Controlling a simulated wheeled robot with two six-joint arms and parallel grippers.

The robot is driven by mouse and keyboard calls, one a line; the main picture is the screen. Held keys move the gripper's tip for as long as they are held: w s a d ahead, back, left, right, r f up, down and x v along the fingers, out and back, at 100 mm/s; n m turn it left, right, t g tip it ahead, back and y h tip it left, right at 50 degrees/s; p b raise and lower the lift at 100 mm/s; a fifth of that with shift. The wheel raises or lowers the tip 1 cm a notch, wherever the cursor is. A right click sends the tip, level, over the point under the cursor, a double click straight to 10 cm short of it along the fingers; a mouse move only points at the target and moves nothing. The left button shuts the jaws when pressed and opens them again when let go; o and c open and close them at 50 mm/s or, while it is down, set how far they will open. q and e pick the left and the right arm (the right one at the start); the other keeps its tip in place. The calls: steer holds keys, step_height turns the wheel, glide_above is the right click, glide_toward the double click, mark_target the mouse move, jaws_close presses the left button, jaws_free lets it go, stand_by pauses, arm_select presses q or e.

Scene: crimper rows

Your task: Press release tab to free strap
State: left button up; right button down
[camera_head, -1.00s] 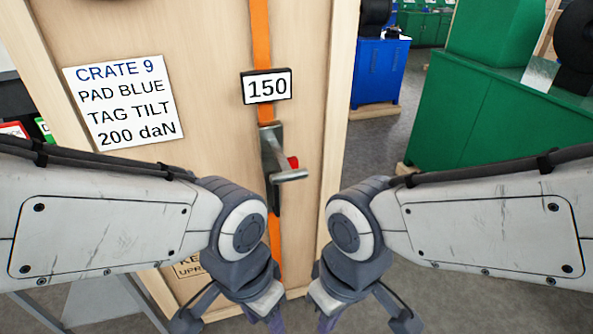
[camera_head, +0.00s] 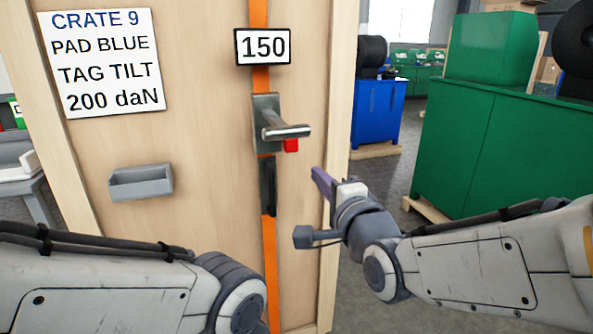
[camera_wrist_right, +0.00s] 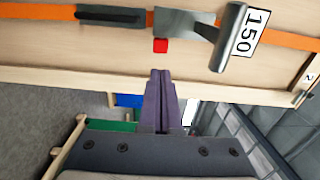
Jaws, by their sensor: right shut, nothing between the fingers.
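An orange strap (camera_head: 269,245) runs down the front of a wooden crate (camera_head: 205,225). It passes through a grey metal tensioner with a lever handle (camera_head: 287,131). A small red tab (camera_head: 291,146) sits just under the handle; in the right wrist view the tab (camera_wrist_right: 160,45) is beside the handle, uncovered. My right gripper (camera_head: 316,175) is shut and empty, below and right of the tab. In the right wrist view its purple fingertips (camera_wrist_right: 161,73) point toward the tab, with a visible gap between. My left gripper is out of view; only my left arm shows.
A plate reading 150 (camera_head: 263,46) is above the tensioner. A label (camera_head: 104,62) reads "CRATE 9, PAD BLUE, TAG TILT, 200 daN". A small grey tray (camera_head: 141,183) is on the crate front at left. Green (camera_head: 490,150) and blue (camera_head: 378,108) cabinets stand behind at right, with open floor between.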

steer(key=shift+r, duration=0.1)
steer(key=p, duration=0.6)
glide_toward(292, 145)
steer(key=x, duration=0.5)
steer(key=shift+w, duration=0.1)
steer(key=shift+x, duration=0.8)
